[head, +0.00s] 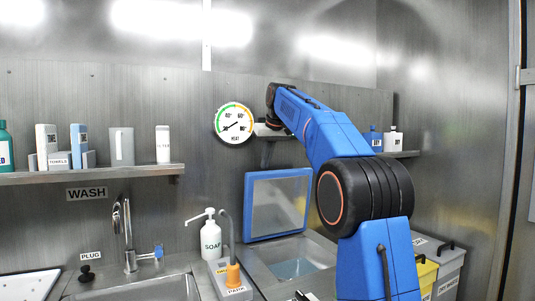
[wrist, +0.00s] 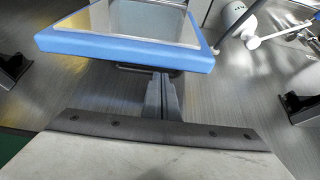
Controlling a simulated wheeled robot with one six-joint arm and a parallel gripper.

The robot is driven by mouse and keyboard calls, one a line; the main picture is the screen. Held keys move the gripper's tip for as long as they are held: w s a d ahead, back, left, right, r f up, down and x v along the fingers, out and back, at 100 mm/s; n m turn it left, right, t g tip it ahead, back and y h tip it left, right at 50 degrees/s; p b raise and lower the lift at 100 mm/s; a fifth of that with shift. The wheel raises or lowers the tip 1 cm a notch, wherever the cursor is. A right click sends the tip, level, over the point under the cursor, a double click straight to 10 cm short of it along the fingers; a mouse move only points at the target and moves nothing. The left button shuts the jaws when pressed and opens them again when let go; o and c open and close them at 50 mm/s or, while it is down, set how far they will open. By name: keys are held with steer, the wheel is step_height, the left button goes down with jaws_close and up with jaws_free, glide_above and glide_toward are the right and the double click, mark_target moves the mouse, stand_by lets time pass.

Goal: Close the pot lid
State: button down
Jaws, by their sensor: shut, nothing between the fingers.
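The lid (head: 278,204) is a blue frame with a clear panel. It stands upright against the wall behind an open basin (head: 308,258) in the counter. In the wrist view the blue lid (wrist: 125,45) shows at the top.
The small shelf (wrist: 160,155) fills the bottom of the wrist view, with its bracket (wrist: 163,97) beyond. A HEAT gauge (head: 234,123) hangs above. Bins (head: 440,262) stand at right.

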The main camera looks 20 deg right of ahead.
steer(key=shift+w+f, duration=0.25)
steer(key=shift+f, duration=0.3)
steer(key=shift+s+t, duration=0.3)
steer(key=shift+s, duration=0.4)
steer(key=s+f+t, duration=0.3)
steer(key=s, duration=0.5)
steer(key=s+f+t, duration=0.2)
steer(key=s+f, duration=0.1)
steer(key=s, duration=0.4)
steer(key=s+f, duration=0.4)
steer(key=f, duration=0.2)
steer(key=s+f, duration=0.4)
steer(key=f, duration=0.2)
steer(key=s+d+f, duration=0.1)
steer(key=s+f, duration=0.2)
steer(key=f, duration=0.2)
steer(key=shift+s+f, duration=0.55)
steer(key=shift+f, duration=0.55)
